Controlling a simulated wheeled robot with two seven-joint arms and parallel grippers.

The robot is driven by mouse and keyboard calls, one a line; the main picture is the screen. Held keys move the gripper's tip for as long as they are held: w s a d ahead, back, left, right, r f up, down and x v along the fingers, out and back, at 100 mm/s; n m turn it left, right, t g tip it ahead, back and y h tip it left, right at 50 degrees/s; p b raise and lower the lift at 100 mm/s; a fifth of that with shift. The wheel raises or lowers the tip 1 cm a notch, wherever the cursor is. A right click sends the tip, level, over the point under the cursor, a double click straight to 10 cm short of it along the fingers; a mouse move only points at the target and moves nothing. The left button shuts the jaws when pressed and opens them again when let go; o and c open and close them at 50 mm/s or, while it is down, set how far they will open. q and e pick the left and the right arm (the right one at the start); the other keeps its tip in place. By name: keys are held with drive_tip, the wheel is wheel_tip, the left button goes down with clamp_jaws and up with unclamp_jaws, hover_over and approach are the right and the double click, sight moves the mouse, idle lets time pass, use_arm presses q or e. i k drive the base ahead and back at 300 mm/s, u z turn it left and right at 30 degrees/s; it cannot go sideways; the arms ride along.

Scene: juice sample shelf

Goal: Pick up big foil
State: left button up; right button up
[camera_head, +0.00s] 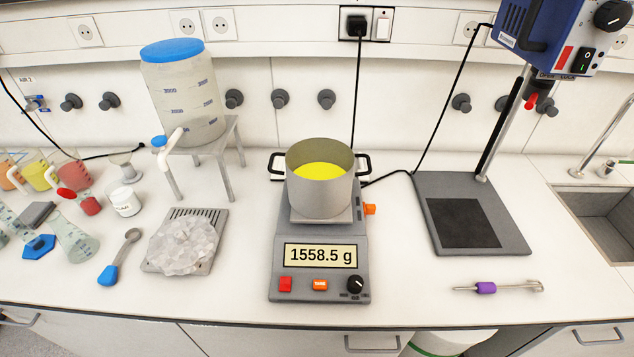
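A crumpled, pale grey, shiny piece that looks like the big foil (184,246) lies on the left half of the bench. It rests on a flat grey slotted plate (207,215) and covers much of its front part. No other foil shows clearly. Neither of my grippers is in view.
A blue-handled spoon (118,257) lies left of the foil, and a white jar (125,201) stands behind it. A stand with a large blue-lidded container (184,95) is at the back. A scale (318,275) bearing a pot (320,190) stands to the right. The bench front edge is clear.

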sight(181, 244)
drive_tip(key=u, duration=2.65)
drive_tip(key=k, duration=1.15)
drive_tip(key=z, duration=2.15)
